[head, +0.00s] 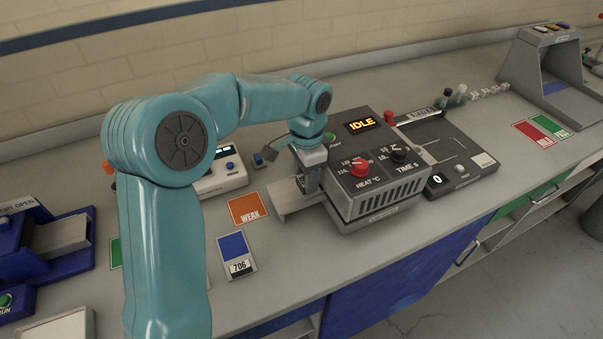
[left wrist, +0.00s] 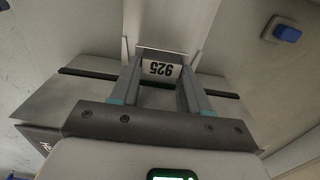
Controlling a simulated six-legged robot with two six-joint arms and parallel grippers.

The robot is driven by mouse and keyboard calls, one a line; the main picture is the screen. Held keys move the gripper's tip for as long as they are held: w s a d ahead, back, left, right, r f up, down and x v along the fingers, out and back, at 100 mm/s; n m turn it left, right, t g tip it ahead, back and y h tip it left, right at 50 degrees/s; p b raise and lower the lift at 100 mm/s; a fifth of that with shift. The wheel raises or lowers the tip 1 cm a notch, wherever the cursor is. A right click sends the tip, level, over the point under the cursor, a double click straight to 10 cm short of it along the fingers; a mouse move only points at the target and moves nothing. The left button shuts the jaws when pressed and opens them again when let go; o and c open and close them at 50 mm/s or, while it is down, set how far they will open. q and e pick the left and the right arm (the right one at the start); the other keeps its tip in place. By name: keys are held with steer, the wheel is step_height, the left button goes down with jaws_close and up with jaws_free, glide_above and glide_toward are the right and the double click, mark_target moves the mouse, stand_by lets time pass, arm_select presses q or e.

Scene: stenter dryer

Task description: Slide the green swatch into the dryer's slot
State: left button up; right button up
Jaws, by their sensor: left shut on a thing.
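The dryer (head: 375,185) is a grey box with an IDLE display, and its feed tray (head: 290,203) sticks out on the left side. My left gripper (head: 309,188) points down over this tray, close to the dryer's side. In the left wrist view my left gripper (left wrist: 160,85) is shut on a swatch with a white label (left wrist: 158,69) reading 925, upside down. A dark slot line (left wrist: 95,74) shows on both sides of the fingers. My right gripper is not in view.
A blue swatch (head: 236,247) labelled 706 and an orange WEAK card (head: 248,209) lie left of the dryer. A white box with a blue button (head: 229,164) stands behind the tray. A dark panel (head: 455,145) stands right of the dryer.

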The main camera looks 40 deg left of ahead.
arm_select(q)
steer(key=shift+w+d, duration=0.15)
steer(key=shift+w, duration=0.15)
steer(key=shift+w+d+p, duration=0.1)
steer(key=shift+w+p, duration=0.1)
steer(key=shift+p, duration=0.15)
steer(key=o, duration=1.2)
step_height(320, 180, up, 16)
steer(key=shift+r+p, duration=0.2)
steer(key=shift+p, duration=0.45)
steer(key=shift+s, duration=0.1)
